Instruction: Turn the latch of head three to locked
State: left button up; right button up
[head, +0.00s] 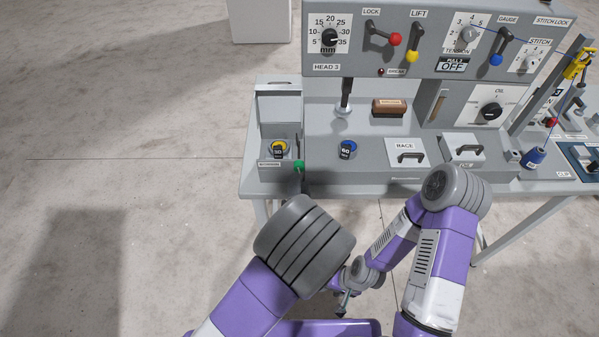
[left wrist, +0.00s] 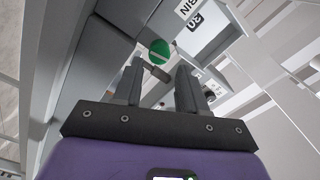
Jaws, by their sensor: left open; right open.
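The panel marked HEAD 3 (head: 372,67) carries a lever with a red knob (head: 395,39) under the LOCK label. A green knob (head: 298,165) sits low at the bench's front edge, by the bobbin label; it also shows in the left wrist view (left wrist: 160,51). I cannot tell whether the latch is the red or the green one. My left gripper (left wrist: 158,84) is open and empty, its fingers pointing at the green knob with a short dark bar near their tips. In the head view my left arm mostly hides it. My right gripper (head: 344,300) is open, low in front of the bench.
The LIFT lever has a yellow knob (head: 412,56), and a blue-knobbed lever (head: 496,59) is by GAUGE. A yellow bobbin (head: 279,147), a blue bobbin (head: 348,147), a brown brush (head: 389,108) and the RACE cover (head: 405,153) are on the bench. Floor at left is clear.

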aim_at(299, 170)
pick_arm(q)
jog(key=shift+w, duration=2.4)
grip_shut()
